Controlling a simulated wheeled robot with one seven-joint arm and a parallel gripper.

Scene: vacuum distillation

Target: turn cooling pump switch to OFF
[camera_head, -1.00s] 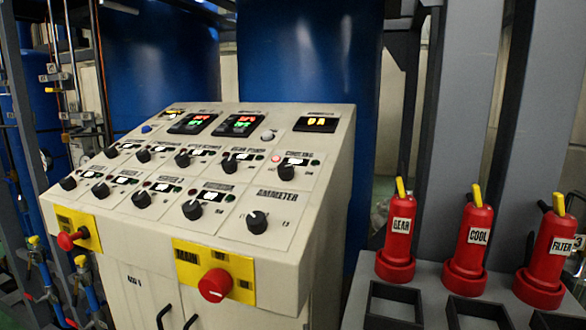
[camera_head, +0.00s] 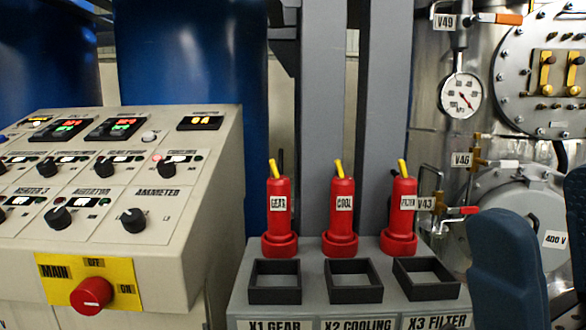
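The cooling pump switch is most likely the black rotary knob (camera_head: 167,167) at the right end of the upper knob row on the beige control panel (camera_head: 200,215). Its small label is blurred but seems to begin with "COOL". A red lamp glows at its upper left. The exact knob position is too small to read. Dark blue-grey parts, apparently my arm (camera_head: 505,265), stand close at the lower right, well away from the panel. I cannot make out my gripper or its fingertips.
A red main switch (camera_head: 91,296) on a yellow plate juts from the panel's front. To the right, red plugs marked GEAR (camera_head: 279,220), COOL (camera_head: 341,220) and FILTER (camera_head: 401,220) stand on a grey bench (camera_head: 238,300) behind black square frames. A steel vessel (camera_head: 430,105) rises behind.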

